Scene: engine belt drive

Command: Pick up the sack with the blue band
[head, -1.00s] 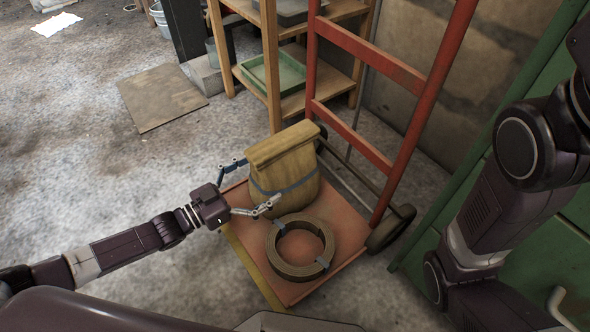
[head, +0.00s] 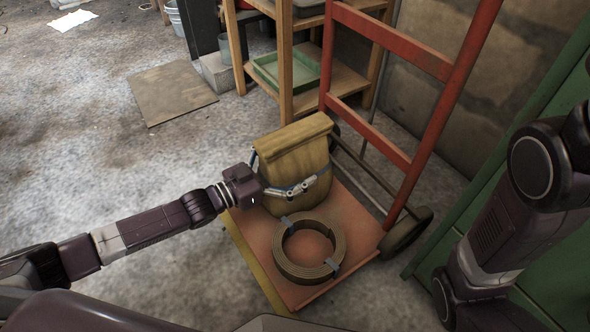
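The tan sack (head: 298,158) with a folded top stands upright on the red hand truck's base plate (head: 345,215). Its blue band is mostly covered by a finger in front of it. My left gripper (head: 290,178) reaches around the sack from the left. One finger lies across the sack's near face, at band height. The other passes behind the sack's left edge and its tip is hidden. I cannot tell whether the fingers press on the sack. My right arm shows at the right edge, but its gripper is out of view.
A coiled ring of brown belt (head: 311,268) lies in front of the sack on the plate. The hand truck's red frame (head: 440,120) rises behind at the right. A wooden shelf with a green tray (head: 287,72) stands behind. A green cabinet (head: 545,255) is at the right.

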